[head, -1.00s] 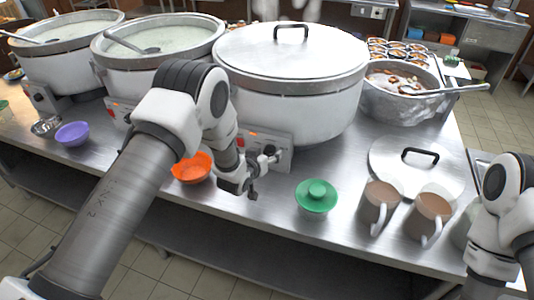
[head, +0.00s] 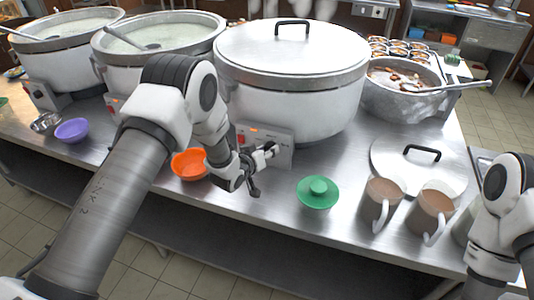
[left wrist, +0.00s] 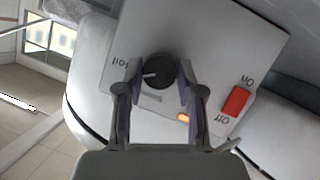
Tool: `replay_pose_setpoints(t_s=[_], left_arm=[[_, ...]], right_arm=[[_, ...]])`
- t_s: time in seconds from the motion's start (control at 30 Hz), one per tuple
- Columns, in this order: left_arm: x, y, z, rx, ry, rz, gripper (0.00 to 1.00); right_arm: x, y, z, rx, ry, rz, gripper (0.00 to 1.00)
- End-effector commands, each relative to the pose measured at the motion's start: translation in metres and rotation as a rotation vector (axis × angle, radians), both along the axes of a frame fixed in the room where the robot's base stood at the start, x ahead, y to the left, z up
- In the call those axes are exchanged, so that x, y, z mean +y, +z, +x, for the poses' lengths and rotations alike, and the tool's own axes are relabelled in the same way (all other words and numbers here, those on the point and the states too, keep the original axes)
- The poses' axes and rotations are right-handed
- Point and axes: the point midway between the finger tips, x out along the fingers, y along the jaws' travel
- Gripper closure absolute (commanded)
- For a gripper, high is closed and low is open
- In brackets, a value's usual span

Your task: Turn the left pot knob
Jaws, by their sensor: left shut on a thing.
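My left gripper (head: 271,150) is at the control box (head: 284,140) on the front of the large lidded pot (head: 290,100). In the left wrist view the gripper (left wrist: 162,72) has a finger on each side of a round black knob (left wrist: 158,71) and is shut on it. The knob's white pointer mark faces left in that view, toward lettering. The same panel (left wrist: 215,55) carries a lit orange lamp (left wrist: 183,118) and a red on/off switch (left wrist: 236,101). In the head view the fingers largely hide the knob. My right gripper is out of view; only its arm shows.
Two open pots (head: 160,65) stand to the left. Two mugs (head: 381,203) and a loose lid (head: 418,168) lie farther right.

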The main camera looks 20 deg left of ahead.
Motion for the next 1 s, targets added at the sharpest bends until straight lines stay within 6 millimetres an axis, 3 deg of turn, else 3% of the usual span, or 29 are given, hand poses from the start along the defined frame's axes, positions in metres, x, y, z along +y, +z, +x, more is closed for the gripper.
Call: replay_pose_setpoints(t_s=[1.0], left_arm=[[0.003,-0.007,0.000,0.030,-0.001,-0.885,0.97]], right_arm=[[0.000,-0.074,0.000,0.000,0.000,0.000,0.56]])
